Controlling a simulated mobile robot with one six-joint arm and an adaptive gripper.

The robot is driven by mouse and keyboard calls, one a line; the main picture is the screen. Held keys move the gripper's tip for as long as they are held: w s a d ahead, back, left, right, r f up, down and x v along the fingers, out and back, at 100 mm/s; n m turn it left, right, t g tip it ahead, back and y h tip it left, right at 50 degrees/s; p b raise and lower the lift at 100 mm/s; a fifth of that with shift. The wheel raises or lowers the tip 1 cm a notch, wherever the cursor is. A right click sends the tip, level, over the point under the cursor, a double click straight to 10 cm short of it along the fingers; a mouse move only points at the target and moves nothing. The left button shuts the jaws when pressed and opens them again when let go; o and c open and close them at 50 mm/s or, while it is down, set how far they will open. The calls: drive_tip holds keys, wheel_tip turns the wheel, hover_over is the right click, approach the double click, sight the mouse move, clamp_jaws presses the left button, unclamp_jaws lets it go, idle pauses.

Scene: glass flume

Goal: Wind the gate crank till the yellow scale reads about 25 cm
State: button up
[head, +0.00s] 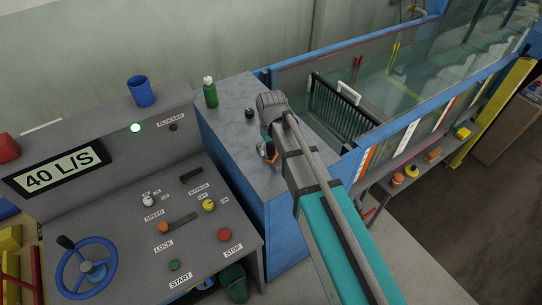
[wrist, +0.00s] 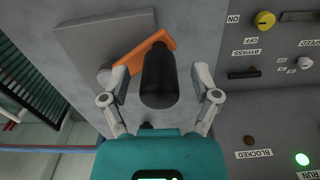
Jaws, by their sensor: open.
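The gate crank has an orange arm (wrist: 143,53) and a black upright handle (wrist: 158,82), on a grey-topped blue cabinet beside the flume. In the wrist view the handle stands between the two fingers of my open gripper (wrist: 160,77), with gaps on both sides. In the head view my gripper (head: 268,148) is over the cabinet top, and my arm hides much of the crank. A thin yellow upright strip (head: 393,57) stands in the flume; I cannot tell whether it is the yellow scale, and no reading is legible.
A green bottle (head: 210,93) and a black knob (head: 249,113) stand on the cabinet top. The control desk at left has a blue handwheel (head: 87,268), a red stop button (head: 225,234) and a display (head: 58,170) reading 40 L/S. The flume's blue rail (head: 430,107) runs at right.

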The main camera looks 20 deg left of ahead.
drive_tip(key=shift+f+b, duration=0.75)
drive_tip(key=shift+f, duration=0.3)
clamp_jaws()
